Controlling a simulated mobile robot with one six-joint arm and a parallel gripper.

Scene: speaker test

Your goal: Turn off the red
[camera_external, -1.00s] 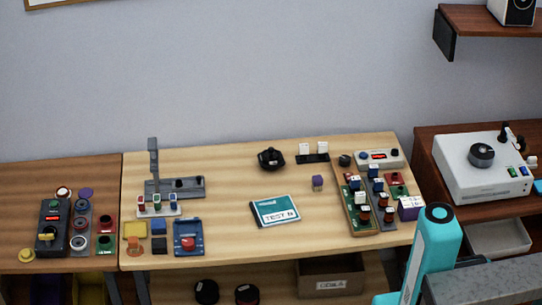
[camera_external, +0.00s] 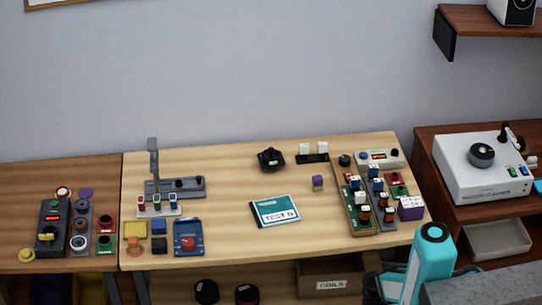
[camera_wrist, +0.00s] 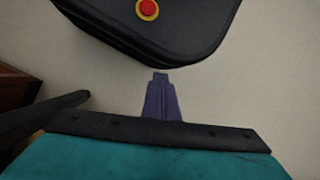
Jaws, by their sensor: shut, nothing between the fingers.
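In the wrist view, a red round button in a yellow ring (camera_wrist: 148,9) sits on a black rounded panel (camera_wrist: 185,35) at the top edge. My gripper (camera_wrist: 160,76) is shut and empty; its purple fingers point at the panel's lower edge, below the button. I cannot tell whether they touch it. The external view does not clearly show this panel or my fingers. There, a red button (camera_external: 188,243) sits on a blue box (camera_external: 187,226) on the table. Red round parts (camera_external: 106,225) and a red block (camera_external: 397,178) also show.
The wooden table (camera_external: 230,180) carries several switch panels and a TEST box (camera_external: 275,211); its middle is mostly clear. A white machine with a dial (camera_external: 484,170) stands at right. A cardboard box (camera_external: 331,275) and dark round objects (camera_external: 206,291) lie under the table.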

